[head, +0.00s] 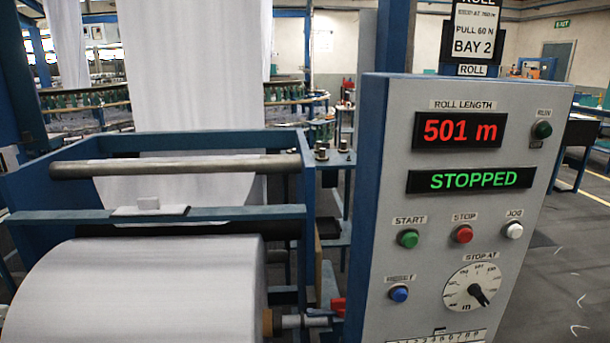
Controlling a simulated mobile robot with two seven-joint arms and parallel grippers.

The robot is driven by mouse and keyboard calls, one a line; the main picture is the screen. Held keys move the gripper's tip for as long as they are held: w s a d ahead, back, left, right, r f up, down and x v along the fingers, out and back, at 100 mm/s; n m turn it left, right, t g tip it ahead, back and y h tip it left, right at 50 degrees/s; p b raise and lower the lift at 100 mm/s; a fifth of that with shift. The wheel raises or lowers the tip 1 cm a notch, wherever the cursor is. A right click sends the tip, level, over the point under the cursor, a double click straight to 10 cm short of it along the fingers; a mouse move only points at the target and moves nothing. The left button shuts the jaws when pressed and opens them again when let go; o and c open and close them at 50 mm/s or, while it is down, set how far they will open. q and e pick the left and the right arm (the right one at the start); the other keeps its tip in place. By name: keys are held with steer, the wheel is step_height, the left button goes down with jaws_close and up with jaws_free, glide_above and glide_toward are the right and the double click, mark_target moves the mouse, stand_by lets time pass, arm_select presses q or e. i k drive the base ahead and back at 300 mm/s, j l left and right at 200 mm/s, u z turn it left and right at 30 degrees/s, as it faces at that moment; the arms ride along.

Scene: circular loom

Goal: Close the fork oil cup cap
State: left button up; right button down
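No oil cup or cap can be made out for sure. A metal shaft end (303,321) comes out of the right side of the big white fabric roll (130,290) at the bottom. A red part (338,306) sits at the shaft's right, partly hidden by the control cabinet (378,190). I cannot tell whether a cup or cap is there. Small metal pieces (321,151) stand on a blue ledge behind the cabinet; they are too small to identify. Neither of my grippers is in view.
The cabinet reads 501 m and STOPPED. It carries a green start button (408,239), a red stop button (463,234) and a dial (472,287). A blue crossbar (240,214) and metal roller (220,165) span above the roll. Grey floor (560,265) is open at right.

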mark_target(27, 136)
steer(key=u, duration=1.45)
steer(key=j, duration=0.45)
steer(key=i+j, duration=0.1)
steer(key=j, duration=0.35)
steer(key=i+j, duration=0.15)
steer(key=j, duration=0.2)
steer(key=i+j, duration=0.15)
steer(key=j, duration=0.2)
steer(key=i+j+z, duration=0.1)
steer(key=j, duration=0.3)
steer(key=i+j, duration=0.2)
steer(key=j, duration=0.15)
steer(key=i+j, duration=0.15)
steer(key=j, duration=0.25)
steer(key=z, duration=0.05)
